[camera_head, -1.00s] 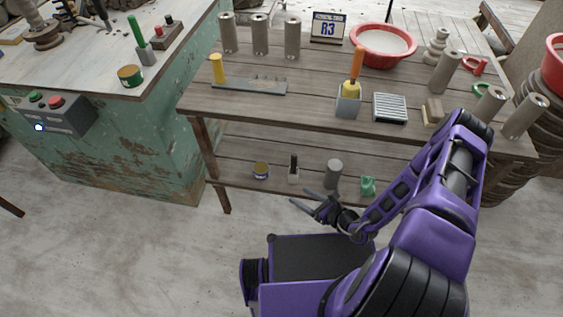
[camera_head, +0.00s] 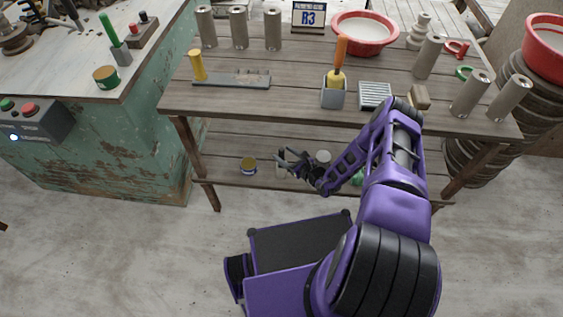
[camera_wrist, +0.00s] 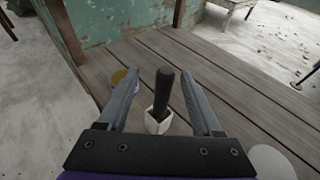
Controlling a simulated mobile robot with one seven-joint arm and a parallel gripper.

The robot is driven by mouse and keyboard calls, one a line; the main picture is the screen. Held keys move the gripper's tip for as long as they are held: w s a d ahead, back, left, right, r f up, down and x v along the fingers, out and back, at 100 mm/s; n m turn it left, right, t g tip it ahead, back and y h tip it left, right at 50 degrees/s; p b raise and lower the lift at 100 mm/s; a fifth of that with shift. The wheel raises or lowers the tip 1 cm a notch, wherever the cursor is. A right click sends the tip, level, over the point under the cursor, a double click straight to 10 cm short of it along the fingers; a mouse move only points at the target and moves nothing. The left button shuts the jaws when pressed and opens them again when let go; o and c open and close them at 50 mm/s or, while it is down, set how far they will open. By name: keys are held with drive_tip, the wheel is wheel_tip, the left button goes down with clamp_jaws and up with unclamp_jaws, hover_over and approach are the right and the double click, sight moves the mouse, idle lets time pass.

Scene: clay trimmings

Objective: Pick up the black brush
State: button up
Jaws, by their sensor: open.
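The black brush (camera_wrist: 164,92) stands upright in a small white holder (camera_wrist: 157,122) on the lower shelf, in the wrist view. Its dark handle shows between the two fingers of my gripper (camera_wrist: 163,90), which are open with a gap on each side of it. In the head view my gripper (camera_head: 285,160) is at the lower shelf and hides most of the brush and holder. I cannot tell from these views whether a finger touches the handle.
On the lower shelf (camera_head: 225,150), a yellow-topped tin (camera_head: 248,166) stands left of my gripper, and a grey cylinder (camera_head: 323,157) and a green object (camera_head: 357,177) stand to the right. The tabletop (camera_head: 300,75) above holds several clay cylinders and a red basin (camera_head: 364,33).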

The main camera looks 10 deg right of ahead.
drive_tip(key=shift+d+b+x, duration=0.15)
drive_tip(key=shift+b+x, duration=0.2)
drive_tip(key=shift+x, duration=1.1)
drive_tip(key=shift+d+b+x, duration=0.15)
drive_tip(key=shift+b+x, duration=0.15)
drive_tip(key=shift+x, duration=1.15)
drive_tip(key=shift+w, duration=0.2)
clamp_jaws()
